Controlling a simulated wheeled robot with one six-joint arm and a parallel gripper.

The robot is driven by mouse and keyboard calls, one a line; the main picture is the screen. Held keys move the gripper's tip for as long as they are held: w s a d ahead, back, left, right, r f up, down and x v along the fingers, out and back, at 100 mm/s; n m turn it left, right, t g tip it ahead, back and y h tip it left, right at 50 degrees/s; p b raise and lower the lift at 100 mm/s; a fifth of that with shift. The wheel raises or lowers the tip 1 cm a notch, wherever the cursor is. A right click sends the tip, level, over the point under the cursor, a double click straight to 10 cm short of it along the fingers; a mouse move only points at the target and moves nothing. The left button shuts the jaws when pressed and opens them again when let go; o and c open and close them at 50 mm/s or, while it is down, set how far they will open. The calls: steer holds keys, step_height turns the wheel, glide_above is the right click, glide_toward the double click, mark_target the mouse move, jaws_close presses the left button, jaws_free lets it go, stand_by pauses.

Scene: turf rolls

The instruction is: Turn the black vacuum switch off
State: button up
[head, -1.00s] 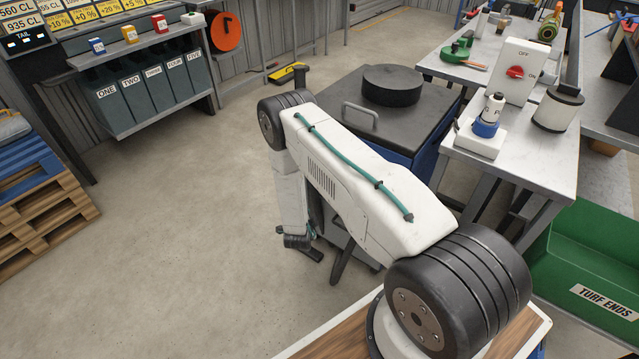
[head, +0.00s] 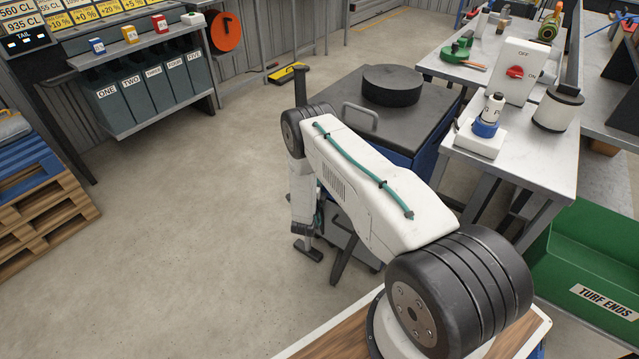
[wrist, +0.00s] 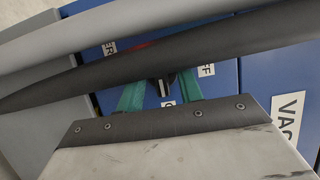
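The black switch (wrist: 160,88) shows small in the wrist view on a blue panel (wrist: 222,82), partly covered by a dark bar. Partial labels around it read "ER", "FF" and "O". My gripper (wrist: 160,91) has two green fingers, apart, one to each side of the switch in the picture; I cannot tell whether they touch it. A larger label (wrist: 290,115) reading "VAC" is at the right. In the head view the blue cabinet (head: 425,160) with a dark top stands behind my arm; its switch is hidden there.
A dark bar (wrist: 60,82) and a grey bar (wrist: 110,32) cross the wrist view close to my fingers. In the head view, a bench (head: 530,130) with a white ON/OFF box (head: 518,62) and red knob stands right.

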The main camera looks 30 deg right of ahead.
steer(key=shift+w+d, duration=0.1)
steer(key=shift+d, duration=0.05)
jaws_close()
steer(key=shift+n, duration=0.4)
steer(key=n+g, duration=0.2)
steer(key=n, duration=0.2)
steer(key=n+g, duration=0.3)
steer(key=n, duration=0.1)
steer(key=n+g, duration=0.2)
steer(key=n, duration=0.2)
steer(key=shift+w+r+n+y, duration=0.3)
steer(key=shift+y, duration=0.1)
stand_by(0.6)
